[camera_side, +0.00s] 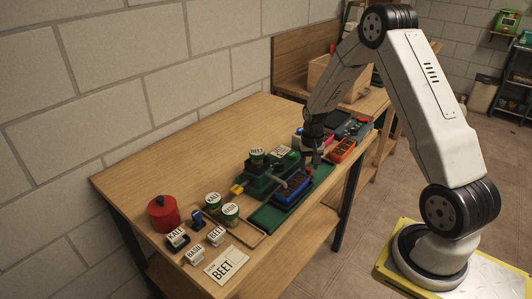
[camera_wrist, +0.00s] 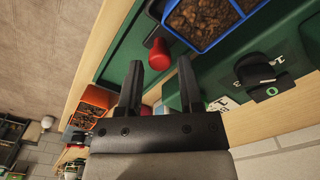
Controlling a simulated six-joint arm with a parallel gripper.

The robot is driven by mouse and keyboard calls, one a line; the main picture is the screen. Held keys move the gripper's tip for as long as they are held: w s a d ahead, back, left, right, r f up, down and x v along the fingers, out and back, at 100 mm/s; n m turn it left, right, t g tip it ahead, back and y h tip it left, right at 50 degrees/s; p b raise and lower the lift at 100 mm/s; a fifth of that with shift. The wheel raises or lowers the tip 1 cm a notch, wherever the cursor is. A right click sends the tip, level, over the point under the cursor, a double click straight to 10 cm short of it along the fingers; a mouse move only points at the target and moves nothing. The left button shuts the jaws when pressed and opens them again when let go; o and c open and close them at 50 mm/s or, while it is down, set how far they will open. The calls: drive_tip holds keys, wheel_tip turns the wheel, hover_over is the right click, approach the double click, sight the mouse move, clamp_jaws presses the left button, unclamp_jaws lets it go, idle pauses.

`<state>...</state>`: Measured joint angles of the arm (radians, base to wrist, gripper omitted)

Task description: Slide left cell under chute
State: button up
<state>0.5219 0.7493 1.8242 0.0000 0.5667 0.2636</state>
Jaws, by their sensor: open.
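A blue tray with soil-filled cells (camera_side: 292,187) sits on a long green base (camera_side: 268,218) at the bench's front edge. It shows in part at the top of the wrist view (camera_wrist: 228,36). A red knob (camera_wrist: 159,54) stands by the tray's end. My gripper (camera_wrist: 160,85) is open and empty, its two dark fingers apart, with the knob just beyond the gap between them. In the side view my gripper (camera_side: 312,164) hangs over the tray's far end. A green stepped housing (camera_side: 262,183) stands behind the tray; I cannot clearly make out the chute.
A green tin marked BEET (camera_side: 257,157) stands on the housing. A red canister (camera_side: 163,213), two more tins (camera_side: 230,213), small label blocks (camera_side: 194,253) and a BEET card (camera_side: 226,265) are at the near left. An orange tray (camera_side: 342,150) lies beyond my gripper. The bench's back left is clear.

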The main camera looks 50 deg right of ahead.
drive_tip(key=shift+r, duration=3.4)
drive_tip(key=shift+a, duration=0.1)
drive_tip(key=s+a+r+n+t, duration=0.1)
drive_tip(key=s+a+n, duration=0.3)
drive_tip(key=a, duration=0.7)
drive_tip(key=s+a+r+n+t, duration=0.1)
drive_tip(key=s+a+r+n, duration=0.2)
drive_tip(key=a, duration=0.8)
drive_tip(key=s+n, duration=0.2)
drive_tip(key=s, duration=0.1)
drive_tip(key=shift+s+r+t, duration=0.15)
drive_tip(key=shift+s+t, duration=0.15)
